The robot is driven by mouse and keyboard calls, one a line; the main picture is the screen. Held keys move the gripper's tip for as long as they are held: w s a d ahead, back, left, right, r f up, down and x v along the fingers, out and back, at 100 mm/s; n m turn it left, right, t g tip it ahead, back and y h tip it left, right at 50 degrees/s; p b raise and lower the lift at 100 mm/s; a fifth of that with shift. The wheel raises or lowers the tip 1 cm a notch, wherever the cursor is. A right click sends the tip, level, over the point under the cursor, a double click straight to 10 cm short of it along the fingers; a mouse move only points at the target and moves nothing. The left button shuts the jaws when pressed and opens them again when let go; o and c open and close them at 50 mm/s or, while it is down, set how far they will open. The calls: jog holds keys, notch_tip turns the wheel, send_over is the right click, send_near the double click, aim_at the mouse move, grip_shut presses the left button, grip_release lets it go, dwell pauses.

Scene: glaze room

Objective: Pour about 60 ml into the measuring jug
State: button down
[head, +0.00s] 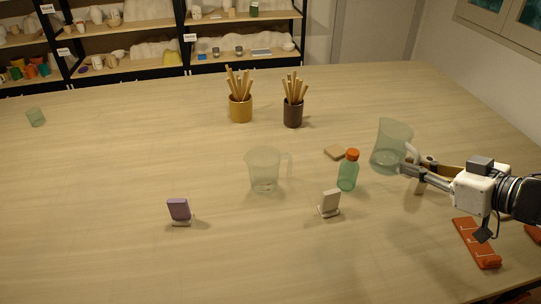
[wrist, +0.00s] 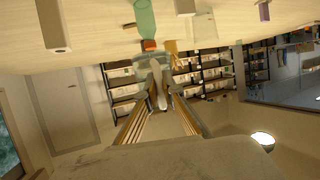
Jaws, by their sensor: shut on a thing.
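A clear, greenish pitcher (head: 391,143) with a pale handle is at the right of the table in the head view. My gripper (head: 408,165) is shut on its handle from the right. The pitcher leans slightly; I cannot tell whether its base touches the table, or how much liquid it holds. The measuring jug (head: 263,170), clear with a handle on its right, stands upright mid-table, apart from and left of the pitcher. It also shows in the wrist view (wrist: 204,27). Its contents are too faint to read.
A green bottle with an orange cap (head: 347,175) stands between jug and pitcher. A pale card stand (head: 330,203), a purple one (head: 179,210) and a small wooden block (head: 334,153) are nearby. Two brush pots (head: 240,109) (head: 293,115) stand behind. An orange tool (head: 477,243) lies front right.

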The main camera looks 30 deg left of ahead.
jog(key=s+a+r, duration=0.1)
jog(key=s+a, duration=0.2)
jog(key=a, duration=0.7)
jog(key=s+a, duration=0.4)
jog(key=a, duration=0.6)
jog(key=s+a+r, duration=0.1)
jog(key=s+a, duration=0.2)
jog(key=a, duration=0.6)
jog(key=s+a+f, duration=0.3)
jog(key=s+a, duration=0.4)
jog(key=s, duration=0.2)
jog(key=f, duration=1.1)
jog(key=shift+s+f, duration=0.25)
jog(key=shift+f, duration=0.1)
jog(key=shift+w+d+r, duration=0.1)
jog(key=shift+d, duration=0.05)
